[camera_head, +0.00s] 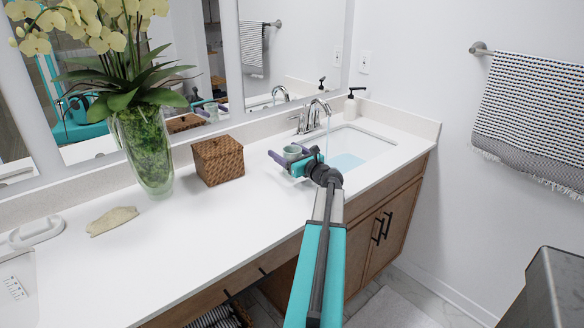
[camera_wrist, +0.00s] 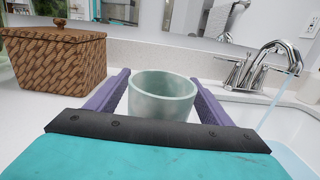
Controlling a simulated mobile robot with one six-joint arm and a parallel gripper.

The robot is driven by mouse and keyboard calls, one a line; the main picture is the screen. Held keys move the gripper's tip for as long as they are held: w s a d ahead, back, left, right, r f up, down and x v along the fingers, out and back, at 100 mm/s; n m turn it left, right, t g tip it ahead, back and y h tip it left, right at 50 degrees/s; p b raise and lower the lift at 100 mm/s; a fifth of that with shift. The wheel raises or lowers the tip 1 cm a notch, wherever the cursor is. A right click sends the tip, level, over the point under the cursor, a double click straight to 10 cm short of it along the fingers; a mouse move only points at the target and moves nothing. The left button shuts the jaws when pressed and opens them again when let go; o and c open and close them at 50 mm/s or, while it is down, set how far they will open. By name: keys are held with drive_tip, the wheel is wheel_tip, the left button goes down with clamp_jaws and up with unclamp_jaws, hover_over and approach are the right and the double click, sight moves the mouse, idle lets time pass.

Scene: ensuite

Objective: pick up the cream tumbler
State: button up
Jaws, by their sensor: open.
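The cream tumbler (camera_head: 293,152) stands upright on the white counter just left of the sink. In the wrist view it looks pale grey-green (camera_wrist: 162,97). My gripper (camera_head: 289,158) is low over the counter with its purple fingers on either side of the tumbler. In the wrist view the gripper (camera_wrist: 160,92) is open, with a finger to the left and a finger to the right of the tumbler. A small gap shows on each side. The tumbler's base is hidden behind my gripper's dark front edge.
A woven basket box (camera_head: 218,160) stands left of the tumbler. A glass vase with orchids (camera_head: 147,150) is farther left. The sink (camera_head: 350,146) with a running faucet (camera_head: 318,112) is to the right. The mirror wall and backsplash are behind.

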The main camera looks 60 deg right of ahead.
drive_tip(key=c, duration=1.3)
drive_tip(key=shift+r, duration=0.35)
drive_tip(key=shift+c, duration=0.2)
drive_tip(key=s+d+r, duration=0.1)
drive_tip(key=s+r, duration=0.1)
drive_tip(key=s, duration=0.6)
drive_tip(key=s+d+r+b, duration=0.1)
drive_tip(key=s+r, duration=0.1)
drive_tip(key=s, duration=0.5)
drive_tip(key=shift+s+r, duration=0.15)
drive_tip(key=shift+s, duration=0.25)
drive_tip(key=shift+s, duration=0.15)
idle(0.7)
